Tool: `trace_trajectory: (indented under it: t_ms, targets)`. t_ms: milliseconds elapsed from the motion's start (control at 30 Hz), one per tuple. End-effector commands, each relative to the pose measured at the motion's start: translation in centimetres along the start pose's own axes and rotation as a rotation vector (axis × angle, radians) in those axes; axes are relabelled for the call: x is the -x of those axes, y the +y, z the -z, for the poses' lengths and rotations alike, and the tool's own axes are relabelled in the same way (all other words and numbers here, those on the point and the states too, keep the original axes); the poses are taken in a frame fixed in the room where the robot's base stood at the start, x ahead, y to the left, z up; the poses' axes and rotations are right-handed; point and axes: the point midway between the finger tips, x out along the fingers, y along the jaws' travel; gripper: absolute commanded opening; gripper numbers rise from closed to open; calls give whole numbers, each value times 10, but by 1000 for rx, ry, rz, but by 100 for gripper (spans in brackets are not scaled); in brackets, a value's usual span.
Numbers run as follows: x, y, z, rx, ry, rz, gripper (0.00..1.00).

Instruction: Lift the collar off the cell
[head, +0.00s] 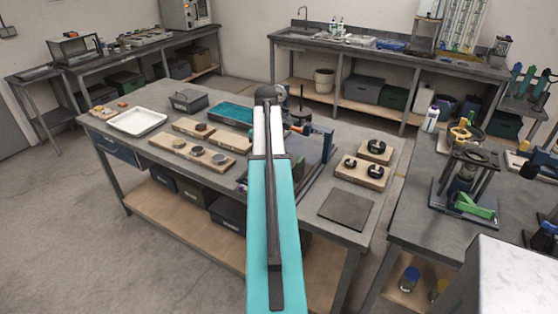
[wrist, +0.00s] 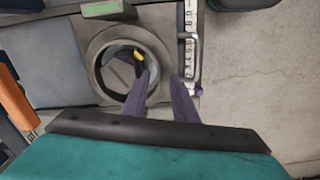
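In the wrist view a round grey collar (wrist: 160,50) surrounds a dark round opening, with a small yellow spot inside. This seems to be the collar on the cell, but the cell itself cannot be made out clearly. The left finger overlaps the inner edge of the opening and the right finger lies over the right outer side of the collar. Whether they touch it cannot be told. In the head view my teal arm hides the gripper and the collar.
In the head view the bench holds a white tray (head: 137,121), wooden boards (head: 360,172) with round parts and a dark flat plate (head: 346,209).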

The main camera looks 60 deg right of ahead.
Motion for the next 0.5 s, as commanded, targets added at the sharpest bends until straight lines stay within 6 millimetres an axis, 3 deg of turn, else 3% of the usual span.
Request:
trace_trajectory:
  t_ms: [200,367,500]
  targets:
    - [0,0,0,0,0,0,26]
    - [0,0,0,0,0,0,0]
    - [0,0,0,0,0,0,0]
